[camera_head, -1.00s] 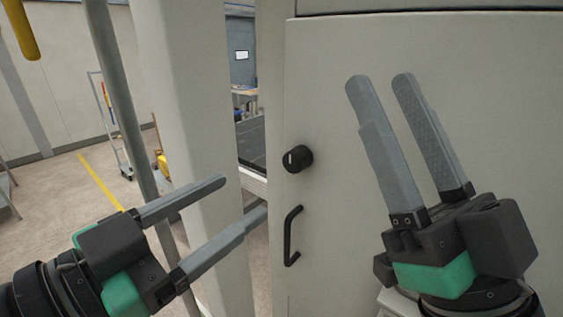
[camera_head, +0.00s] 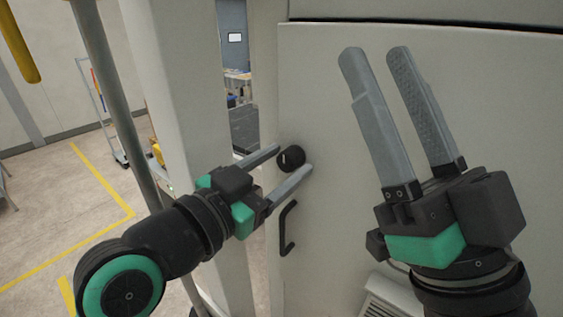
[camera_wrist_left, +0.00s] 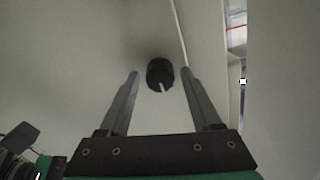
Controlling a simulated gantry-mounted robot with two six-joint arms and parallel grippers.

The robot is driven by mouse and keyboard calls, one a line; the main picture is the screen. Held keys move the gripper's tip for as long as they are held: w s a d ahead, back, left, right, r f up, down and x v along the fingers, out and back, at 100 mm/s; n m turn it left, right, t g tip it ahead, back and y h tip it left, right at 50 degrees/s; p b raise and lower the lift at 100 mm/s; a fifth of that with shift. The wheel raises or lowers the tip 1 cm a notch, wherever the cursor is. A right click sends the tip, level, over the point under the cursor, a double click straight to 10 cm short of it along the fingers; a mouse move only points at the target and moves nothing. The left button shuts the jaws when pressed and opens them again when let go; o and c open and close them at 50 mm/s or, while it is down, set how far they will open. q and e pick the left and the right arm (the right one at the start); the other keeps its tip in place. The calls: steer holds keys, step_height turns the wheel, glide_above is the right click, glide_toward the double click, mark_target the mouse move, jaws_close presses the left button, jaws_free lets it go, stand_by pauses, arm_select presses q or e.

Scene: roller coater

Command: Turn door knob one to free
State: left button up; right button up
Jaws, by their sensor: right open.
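A round black door knob (camera_head: 291,158) with a white mark sits on the light grey cabinet door, near the door's left edge. In the left wrist view the knob (camera_wrist_left: 160,73) shows between and just beyond the fingertips, with its white mark toward the bottom. My left gripper (camera_head: 294,157) is open, its two fingers pointing at the knob; whether they touch it I cannot tell. My right gripper (camera_head: 374,52) is open and empty in front of the door, right of the knob, with its fingers pointing up.
A black door handle (camera_head: 288,228) is fixed below the knob, close to my left gripper's lower finger. The cabinet door (camera_head: 490,90) spans the right side. A grey post (camera_head: 110,90) and a pale column (camera_head: 185,80) stand at the left.

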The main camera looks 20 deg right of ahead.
arm_select(q)
jaws_close()
steer(key=shift+m, duration=0.4)
steer(key=m, duration=0.3)
steer(key=shift+m, duration=0.4)
steer(key=m, duration=0.4)
steer(key=shift+m, duration=0.3)
steer(key=m, duration=0.8)
steer(key=shift+m, duration=0.3)
